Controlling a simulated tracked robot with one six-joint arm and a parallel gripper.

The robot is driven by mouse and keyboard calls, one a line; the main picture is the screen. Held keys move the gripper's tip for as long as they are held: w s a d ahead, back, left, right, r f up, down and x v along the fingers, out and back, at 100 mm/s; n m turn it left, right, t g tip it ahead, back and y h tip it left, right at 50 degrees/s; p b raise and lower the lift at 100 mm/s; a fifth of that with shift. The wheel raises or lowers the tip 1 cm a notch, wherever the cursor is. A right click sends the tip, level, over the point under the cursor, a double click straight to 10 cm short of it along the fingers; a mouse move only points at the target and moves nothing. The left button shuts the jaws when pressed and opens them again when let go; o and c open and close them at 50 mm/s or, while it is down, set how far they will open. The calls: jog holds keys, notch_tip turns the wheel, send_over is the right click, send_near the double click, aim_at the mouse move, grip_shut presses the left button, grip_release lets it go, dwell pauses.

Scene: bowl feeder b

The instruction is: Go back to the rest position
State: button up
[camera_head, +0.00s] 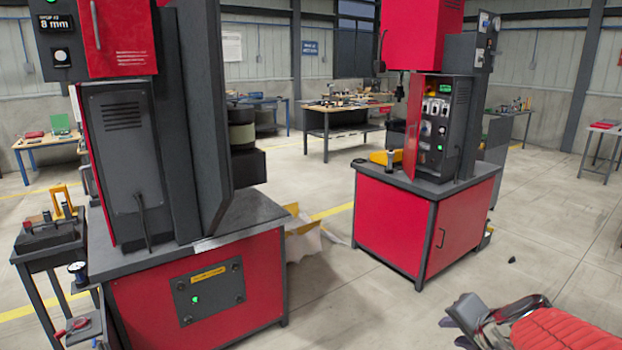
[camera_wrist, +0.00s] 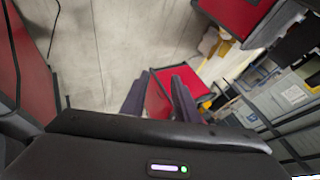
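My gripper (camera_wrist: 160,82) shows in the wrist view as two dark fingers with a gap between them. A red surface in the background shows through the gap, and I see nothing held. In the head view the end of my arm, with a red ribbed cover, is at the lower right, over open floor and apart from the machines. The fingertips are hard to make out there. The wrist view is tilted.
A red and grey machine (camera_head: 210,285) stands close at left. A second red machine (camera_head: 400,215) stands at centre right, its small door open. Workbenches (camera_head: 318,122) are at the back. A dark cart (camera_head: 45,240) is at far left. Floor between the machines and at right is mostly clear.

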jog(key=s+a+r+n+g+y, duration=0.1)
jog(key=s+a+r+n+g, duration=0.2)
jog(key=s+a+n, duration=0.9)
jog(key=s+a, duration=0.2)
jog(key=a, duration=0.3)
jog(key=shift+s+a, duration=0.15)
jog(key=shift+a, duration=0.1)
jog(key=shift+a, duration=0.15)
dwell(0.5)
